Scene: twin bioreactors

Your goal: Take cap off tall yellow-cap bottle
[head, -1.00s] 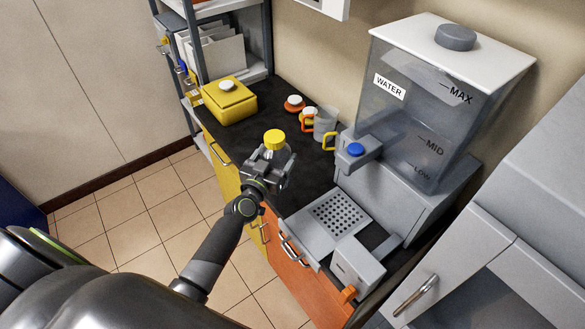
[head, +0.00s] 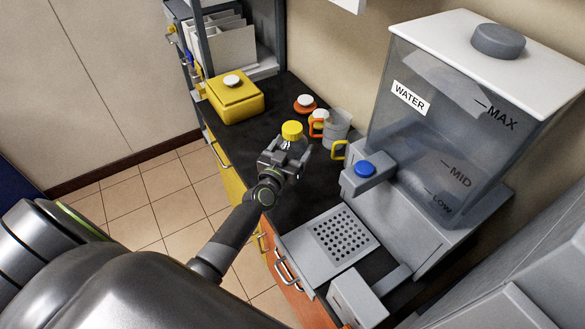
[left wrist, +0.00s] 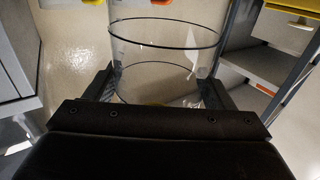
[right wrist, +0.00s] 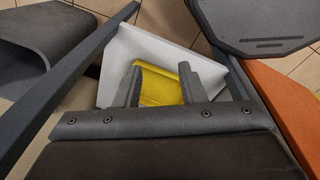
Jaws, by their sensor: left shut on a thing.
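The clear bottle with a yellow cap (head: 292,130) is upright in my left gripper (head: 287,153), over the front edge of the dark counter. The cap sits on top of the bottle. In the left wrist view, the fingers are on both sides of the clear bottle body (left wrist: 165,65). The cap's seat on the neck is too small to judge. My right gripper (right wrist: 160,78) shows only in the right wrist view. Its fingers are apart, with a yellow surface (right wrist: 160,88) showing between them, apparently beyond the fingertips.
The water dispenser (head: 455,120) with a blue button (head: 365,168) and a drip grate (head: 345,235) stand at the right. A yellow box (head: 235,98) is at the back left.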

